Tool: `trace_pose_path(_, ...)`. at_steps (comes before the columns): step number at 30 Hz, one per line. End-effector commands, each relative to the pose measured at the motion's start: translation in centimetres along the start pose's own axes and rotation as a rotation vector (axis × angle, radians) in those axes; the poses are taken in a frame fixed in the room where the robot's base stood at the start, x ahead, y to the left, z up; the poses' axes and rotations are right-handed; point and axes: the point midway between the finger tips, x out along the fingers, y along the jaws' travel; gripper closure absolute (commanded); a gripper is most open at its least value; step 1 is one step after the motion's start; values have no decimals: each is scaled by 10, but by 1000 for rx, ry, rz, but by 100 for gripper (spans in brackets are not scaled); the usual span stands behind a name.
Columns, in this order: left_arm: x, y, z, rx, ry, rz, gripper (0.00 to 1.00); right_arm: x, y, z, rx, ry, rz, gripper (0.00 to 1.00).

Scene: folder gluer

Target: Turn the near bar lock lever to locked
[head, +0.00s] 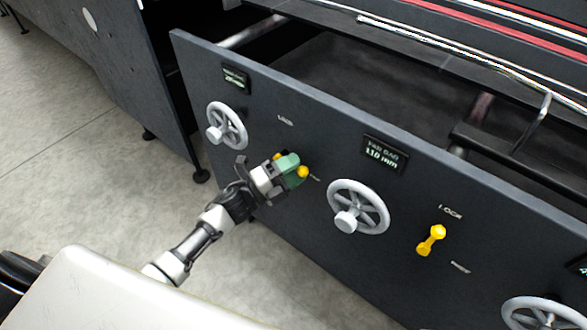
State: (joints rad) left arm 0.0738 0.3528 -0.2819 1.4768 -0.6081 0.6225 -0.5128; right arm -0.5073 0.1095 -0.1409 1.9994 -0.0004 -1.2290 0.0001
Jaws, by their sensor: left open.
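A yellow lock lever (302,172) on the dark panel is mostly hidden behind my left gripper (290,171). One rounded yellow end shows just right of the green fingers, and a little yellow shows at their upper left. My left gripper is open and is at this lever; I cannot tell whether the fingers touch it. A second yellow lever (432,240) is fully visible further right, tilted with its upper end to the right, below a "LOCK" label. No label that I can read names either lever as the near bar's. My right gripper is out of view.
Grey handwheels with knobs stand out from the panel (300,235): one at left (227,125), one in the middle (358,207), one at lower right (541,312). Small displays (384,153) sit above wheels. Open floor (80,150) lies to the left.

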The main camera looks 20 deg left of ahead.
Motion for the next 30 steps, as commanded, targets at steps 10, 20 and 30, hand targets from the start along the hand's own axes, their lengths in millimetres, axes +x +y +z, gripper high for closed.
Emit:
trace_pose_path(10,0,0,0,-1,0,1,63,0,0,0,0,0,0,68)
trace_pose_path(20,0,0,0,-1,0,1,100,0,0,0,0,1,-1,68)
trace_pose_path(30,1,-2,0,-48,-10,-20,100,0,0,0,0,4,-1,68)
